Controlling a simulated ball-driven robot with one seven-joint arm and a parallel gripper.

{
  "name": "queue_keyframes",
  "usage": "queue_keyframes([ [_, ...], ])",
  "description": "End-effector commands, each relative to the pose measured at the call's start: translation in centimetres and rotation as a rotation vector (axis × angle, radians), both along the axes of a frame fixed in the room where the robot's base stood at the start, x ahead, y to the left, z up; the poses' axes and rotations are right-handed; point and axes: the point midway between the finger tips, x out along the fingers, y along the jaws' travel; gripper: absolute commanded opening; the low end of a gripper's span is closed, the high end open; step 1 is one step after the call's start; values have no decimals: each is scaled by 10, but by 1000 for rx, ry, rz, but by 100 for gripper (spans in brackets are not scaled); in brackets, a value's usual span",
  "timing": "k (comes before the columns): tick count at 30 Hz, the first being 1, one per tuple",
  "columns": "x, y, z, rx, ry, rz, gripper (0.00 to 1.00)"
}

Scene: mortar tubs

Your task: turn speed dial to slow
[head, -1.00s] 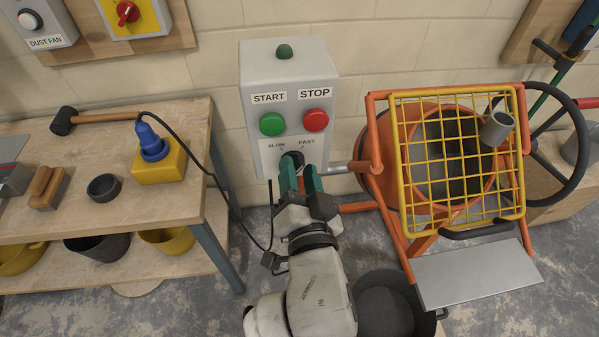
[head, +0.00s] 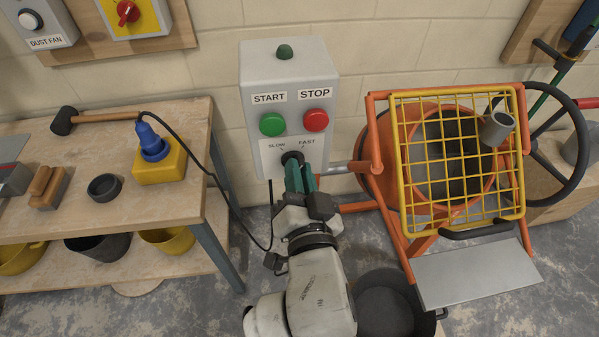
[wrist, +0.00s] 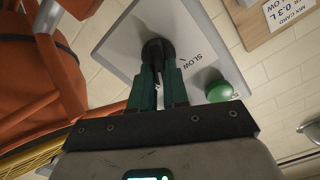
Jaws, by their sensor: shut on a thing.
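The speed dial (head: 292,157) is a black knob low on the grey control box (head: 262,72), under the SLOW and FAST labels. My gripper (head: 297,170) reaches it from below, with green fingers shut on the knob. In the wrist view the dial (wrist: 157,49) sits between the fingertips of my gripper (wrist: 158,72), and the SLOW label (wrist: 201,57) is to its right. The fingers cover part of the knob, and I cannot tell which way its pointer faces.
A green START button (head: 271,124) and a red STOP button (head: 316,120) sit just above the dial. The orange mixer (head: 377,190) with its yellow grid stands close on the right. A workbench (head: 60,216) with tools is on the left, and a black cable hangs beside the box.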

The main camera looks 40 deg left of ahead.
Motion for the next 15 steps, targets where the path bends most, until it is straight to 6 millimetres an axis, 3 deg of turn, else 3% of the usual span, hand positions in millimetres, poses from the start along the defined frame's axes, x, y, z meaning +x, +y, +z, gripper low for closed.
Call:
queue_keyframes([
  [15, -2, 2, 1, -278, -322, -2, 0],
])
